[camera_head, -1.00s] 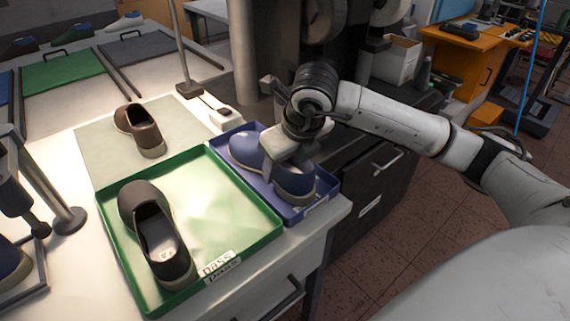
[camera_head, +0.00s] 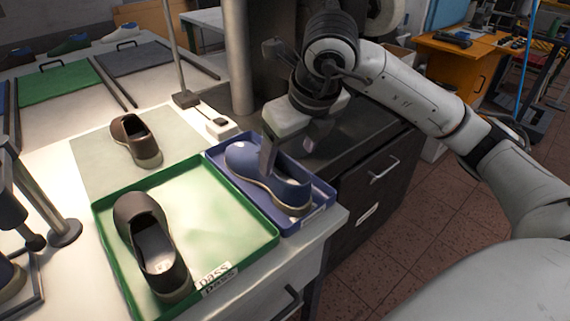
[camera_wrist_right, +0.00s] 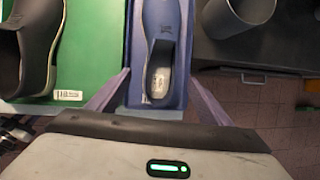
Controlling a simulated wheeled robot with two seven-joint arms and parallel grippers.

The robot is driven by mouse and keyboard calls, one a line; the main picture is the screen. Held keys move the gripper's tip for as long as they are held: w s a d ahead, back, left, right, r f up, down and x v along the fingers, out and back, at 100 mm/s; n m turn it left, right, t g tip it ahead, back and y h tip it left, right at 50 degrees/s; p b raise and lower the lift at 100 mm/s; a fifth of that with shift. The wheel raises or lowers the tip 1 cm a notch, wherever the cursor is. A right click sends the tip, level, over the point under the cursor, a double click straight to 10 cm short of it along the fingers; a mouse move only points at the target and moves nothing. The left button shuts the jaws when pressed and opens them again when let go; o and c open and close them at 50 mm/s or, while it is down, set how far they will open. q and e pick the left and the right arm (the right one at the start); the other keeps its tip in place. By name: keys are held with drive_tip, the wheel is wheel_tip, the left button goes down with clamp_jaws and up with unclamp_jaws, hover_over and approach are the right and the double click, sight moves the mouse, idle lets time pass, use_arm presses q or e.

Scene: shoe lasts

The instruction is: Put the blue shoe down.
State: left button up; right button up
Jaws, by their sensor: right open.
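The blue shoe (camera_head: 264,176) rests upright in the blue tray (camera_head: 321,190), its toe toward the back left and its heel toward the front right. In the right wrist view the blue shoe (camera_wrist_right: 161,50) lies between and beyond the fingers. My right gripper (camera_head: 288,150) is open and just above the shoe, one finger in front of part of it; in the right wrist view (camera_wrist_right: 155,85) its fingers stand wide apart with nothing held. My left gripper is not in view.
A green tray (camera_head: 215,218) marked pass holds a dark shoe (camera_head: 152,247) left of the blue tray. A brown shoe (camera_head: 136,139) lies on a pale mat behind. A metal post (camera_head: 176,50) and a dark drawer cabinet (camera_head: 372,170) stand near.

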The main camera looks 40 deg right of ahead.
drive_tip(key=shift+v, duration=1.2)
